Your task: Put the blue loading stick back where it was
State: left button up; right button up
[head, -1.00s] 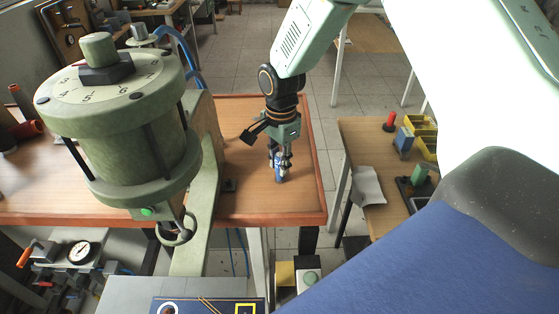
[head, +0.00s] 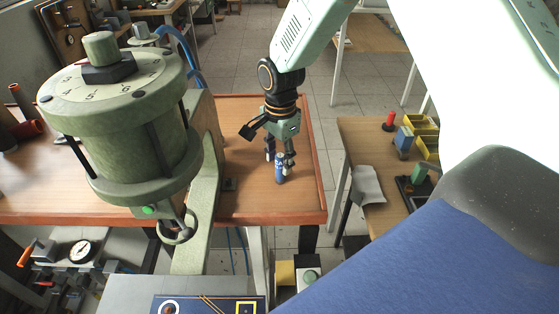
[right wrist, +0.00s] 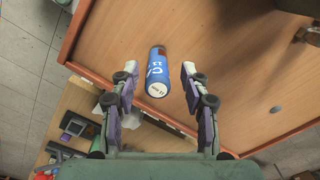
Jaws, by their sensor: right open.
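The blue loading stick (head: 280,169) stands upright on the wooden table (head: 250,205), near its right front corner. It also shows in the right wrist view (right wrist: 157,72), as a blue cylinder with white markings and a pale end face. My right gripper (head: 281,160) is open around the stick's upper part in the head view. In the right wrist view the two fingers (right wrist: 158,80) are spread wide, with the stick between and slightly beyond them, and clear gaps on both sides. My left gripper is not in view.
A large green pneumatic press (head: 125,125) stands left of the stick. A side table (head: 365,150) with yellow bins (head: 425,147) and small tools stands to the right, across a gap. The wooden tabletop around the stick is clear.

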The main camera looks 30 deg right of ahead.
notch_tip(320, 180, up, 10)
jog(key=shift+s+d+f, duration=0.1)
jog(key=shift+s+d, duration=0.05)
jog(key=shift+r, duration=0.6)
